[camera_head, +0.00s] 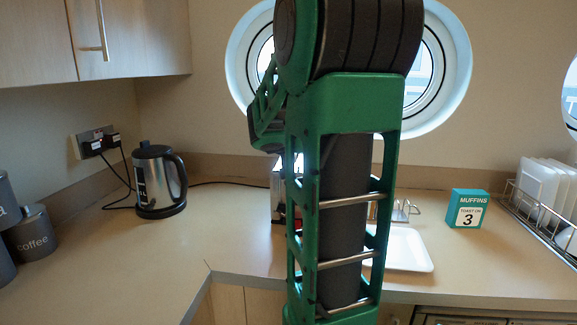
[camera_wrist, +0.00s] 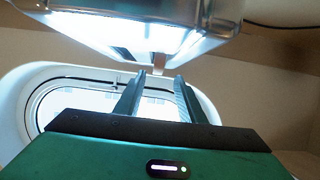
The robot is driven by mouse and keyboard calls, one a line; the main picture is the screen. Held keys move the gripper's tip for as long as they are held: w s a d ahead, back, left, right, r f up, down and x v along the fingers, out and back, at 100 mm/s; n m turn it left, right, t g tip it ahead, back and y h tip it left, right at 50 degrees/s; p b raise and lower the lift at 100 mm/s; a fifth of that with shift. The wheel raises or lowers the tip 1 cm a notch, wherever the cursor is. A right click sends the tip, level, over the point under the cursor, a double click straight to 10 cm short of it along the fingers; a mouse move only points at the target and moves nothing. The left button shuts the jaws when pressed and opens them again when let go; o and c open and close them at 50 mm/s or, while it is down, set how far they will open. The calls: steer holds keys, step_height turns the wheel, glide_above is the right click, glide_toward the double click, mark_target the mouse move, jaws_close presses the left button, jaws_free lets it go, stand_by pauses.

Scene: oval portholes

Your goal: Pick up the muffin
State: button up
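No loose muffin shows in either view. A teal box (camera_head: 468,208) labelled "MUFFINS TOAST ON 3" stands upright on the counter at the right in the head view. A white tray (camera_head: 413,259) lies on the counter, partly hidden behind my arm; no muffin shows on its visible part. In the wrist view my gripper (camera_wrist: 160,76) has its two fingers apart with nothing seen between them. A shiny metal body (camera_wrist: 215,14) fills the top of that view, close to the fingertips. In the head view my arm hides the gripper.
A metal appliance (camera_head: 278,195) and a wire rack (camera_head: 404,211) show partly behind my arm. A kettle (camera_head: 159,181) and coffee canister (camera_head: 33,233) stand left. A dish rack (camera_head: 536,218) holds white plates at right.

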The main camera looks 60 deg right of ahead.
steer(key=x, duration=0.5)
steer(key=shift+s+d, duration=0.1)
steer(key=shift+d, duration=0.05)
steer(key=shift+r, duration=0.1)
jaws_close()
